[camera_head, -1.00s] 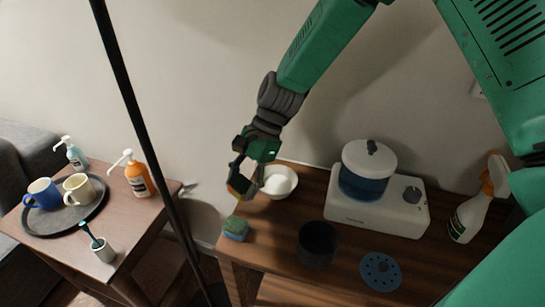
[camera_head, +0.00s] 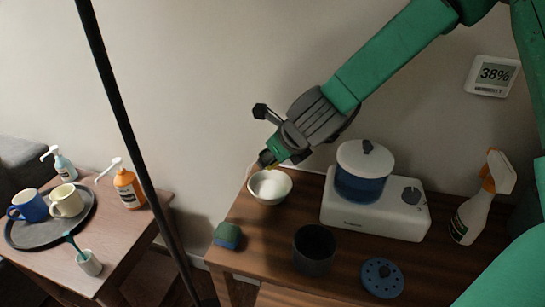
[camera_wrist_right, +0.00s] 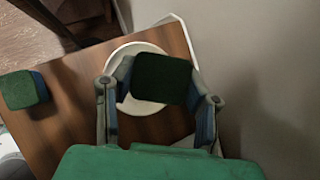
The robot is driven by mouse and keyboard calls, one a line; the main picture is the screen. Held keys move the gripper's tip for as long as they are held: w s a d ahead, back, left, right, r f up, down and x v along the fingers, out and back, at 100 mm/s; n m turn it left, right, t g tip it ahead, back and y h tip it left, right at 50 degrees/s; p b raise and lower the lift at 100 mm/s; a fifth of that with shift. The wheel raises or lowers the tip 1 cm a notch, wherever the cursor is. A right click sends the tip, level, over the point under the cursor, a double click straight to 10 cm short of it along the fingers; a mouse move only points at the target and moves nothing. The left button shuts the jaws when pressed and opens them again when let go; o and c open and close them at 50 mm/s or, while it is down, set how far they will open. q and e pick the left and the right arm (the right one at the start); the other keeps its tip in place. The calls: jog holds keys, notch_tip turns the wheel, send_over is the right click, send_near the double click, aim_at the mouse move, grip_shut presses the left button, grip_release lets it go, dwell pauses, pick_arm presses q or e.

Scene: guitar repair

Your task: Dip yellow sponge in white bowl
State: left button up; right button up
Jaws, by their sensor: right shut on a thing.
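My right gripper (camera_head: 270,158) is shut on a sponge (camera_head: 271,166) just above the back rim of the white bowl (camera_head: 270,196). Only a thin yellow edge of this sponge shows in the head view. In the right wrist view the sponge (camera_wrist_right: 161,78) shows a dark green face between the two fingers of the gripper (camera_wrist_right: 160,103), in front of the white bowl (camera_wrist_right: 138,106). I cannot tell whether the sponge touches the bowl. The bowl stands upright near the wooden table's back left and holds something white. My left gripper is not in view.
A green-and-blue sponge (camera_head: 227,236) lies at the table's left edge. A dark cup (camera_head: 314,247), a blue perforated disc (camera_head: 382,278), a white appliance (camera_head: 374,207) and a spray bottle (camera_head: 474,212) stand to the right. A black pole (camera_head: 128,135) rises at the left.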

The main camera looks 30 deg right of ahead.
jog(key=shift+a+f+b, duration=0.3)
jog(key=shift+f+b, duration=0.2)
jog(key=shift+f, duration=0.15)
jog(key=f+b, duration=0.1)
jog(key=f, duration=0.1)
jog(key=f+b, duration=0.4)
jog(key=shift+d, duration=0.25)
jog(key=shift+a+f+b, duration=0.2)
jog(key=shift+f+b, duration=0.25)
jog(key=shift+b, duration=0.1)
jog(key=shift+d, duration=0.1)
jog(key=shift+r+p, duration=3.2)
jog(key=shift+r, duration=0.25)
notch_tip(320, 180, up, 4)
jog(key=p, duration=0.4)
